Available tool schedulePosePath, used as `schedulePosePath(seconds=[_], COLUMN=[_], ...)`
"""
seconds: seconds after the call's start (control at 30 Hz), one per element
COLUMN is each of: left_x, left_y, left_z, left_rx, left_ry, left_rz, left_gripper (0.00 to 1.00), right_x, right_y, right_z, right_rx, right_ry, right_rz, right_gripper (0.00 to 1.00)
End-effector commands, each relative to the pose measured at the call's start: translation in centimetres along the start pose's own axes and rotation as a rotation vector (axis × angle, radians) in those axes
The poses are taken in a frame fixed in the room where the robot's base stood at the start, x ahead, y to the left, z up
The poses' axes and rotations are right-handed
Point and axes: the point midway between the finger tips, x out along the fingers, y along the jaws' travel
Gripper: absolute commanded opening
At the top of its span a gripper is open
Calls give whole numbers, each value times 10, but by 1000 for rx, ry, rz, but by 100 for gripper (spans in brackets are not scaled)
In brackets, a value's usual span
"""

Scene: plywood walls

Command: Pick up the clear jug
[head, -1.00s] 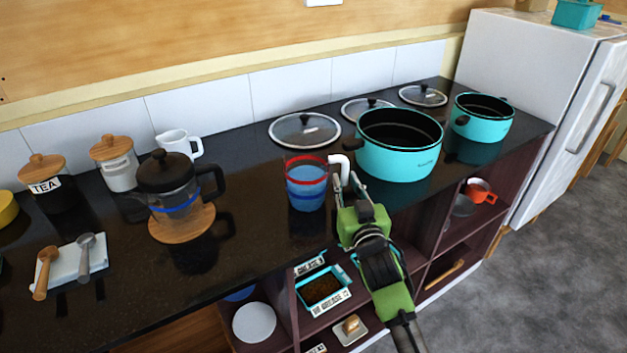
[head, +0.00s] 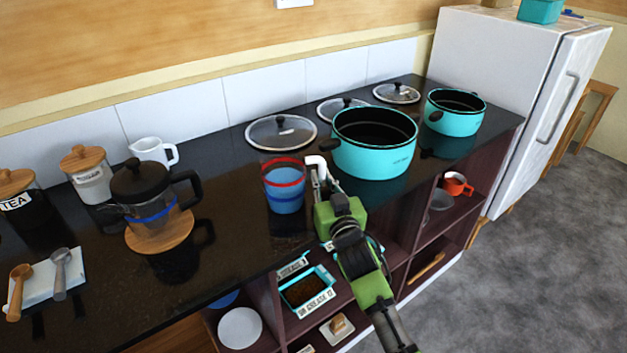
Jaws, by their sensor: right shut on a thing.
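The clear jug (head: 284,187) is see-through and bluish, with a red band around its top and a white handle (head: 316,164) on its right. It appears upright on the black counter, left of the large turquoise pot. My right gripper (head: 321,186) is shut on the jug at its handle side. The fingers hide part of the handle, and the exact contact is too small to make out. My left gripper is out of view.
The large turquoise pot (head: 374,148) stands close behind and right of my gripper. A glass lid (head: 281,131) lies behind the jug. A black-lidded coffee press (head: 146,197) stands on a wooden coaster to the left. Open shelves (head: 310,288) are below the counter edge.

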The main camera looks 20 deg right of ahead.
Motion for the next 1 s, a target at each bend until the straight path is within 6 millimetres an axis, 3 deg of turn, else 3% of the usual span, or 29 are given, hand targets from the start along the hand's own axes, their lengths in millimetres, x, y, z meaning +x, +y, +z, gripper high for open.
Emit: schedulePosePath(seconds=[0.47, 1.0], left_x=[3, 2], left_y=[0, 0], left_z=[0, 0], left_rx=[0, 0], left_ry=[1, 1], left_rz=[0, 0], left_gripper=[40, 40], right_x=[0, -42], right_y=[0, -22], right_z=[-35, -90], right_rx=[2, 4], right_ry=[11, 10], right_rz=[-2, -2], right_gripper=[0, 0])
